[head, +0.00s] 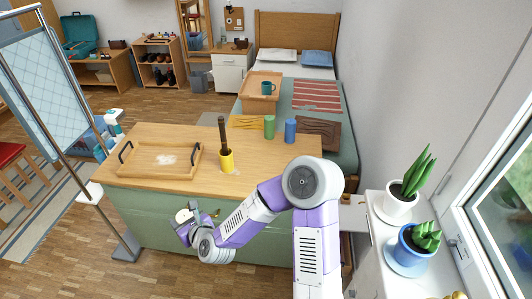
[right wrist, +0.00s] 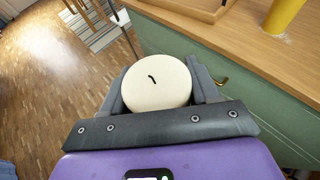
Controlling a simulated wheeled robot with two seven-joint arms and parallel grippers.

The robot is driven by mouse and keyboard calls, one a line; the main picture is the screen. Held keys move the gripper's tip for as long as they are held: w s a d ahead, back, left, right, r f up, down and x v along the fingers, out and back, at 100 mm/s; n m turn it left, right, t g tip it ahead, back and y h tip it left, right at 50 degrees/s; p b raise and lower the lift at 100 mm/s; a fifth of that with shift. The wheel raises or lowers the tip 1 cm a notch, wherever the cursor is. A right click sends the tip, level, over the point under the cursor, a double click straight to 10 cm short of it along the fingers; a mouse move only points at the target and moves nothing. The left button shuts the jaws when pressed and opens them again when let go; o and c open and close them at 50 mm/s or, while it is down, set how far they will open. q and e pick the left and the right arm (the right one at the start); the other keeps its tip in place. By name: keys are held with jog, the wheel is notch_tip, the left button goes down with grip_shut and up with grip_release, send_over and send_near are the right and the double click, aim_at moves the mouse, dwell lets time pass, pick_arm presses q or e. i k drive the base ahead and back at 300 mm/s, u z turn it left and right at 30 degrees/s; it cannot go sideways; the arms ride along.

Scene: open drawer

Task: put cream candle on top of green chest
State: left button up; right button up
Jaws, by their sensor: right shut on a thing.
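The cream candle (right wrist: 157,83) is round with a short dark wick and sits between the two grey fingers of my right gripper (right wrist: 160,88) in the right wrist view. In the head view the candle (head: 183,216) shows small and partly covered by my right gripper (head: 190,216), which is shut on it. The green chest (head: 143,207) has a light wooden top. The gripper holds the candle in front of the chest's green front, apparently below the top's level. My left gripper is not in view.
Bare top lies right of the yellow cup. A metal-framed rack (head: 64,135) stands at left.

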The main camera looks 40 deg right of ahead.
aim_at(267, 171)
jog(key=z, duration=1.15)
jog(key=i, duration=1)
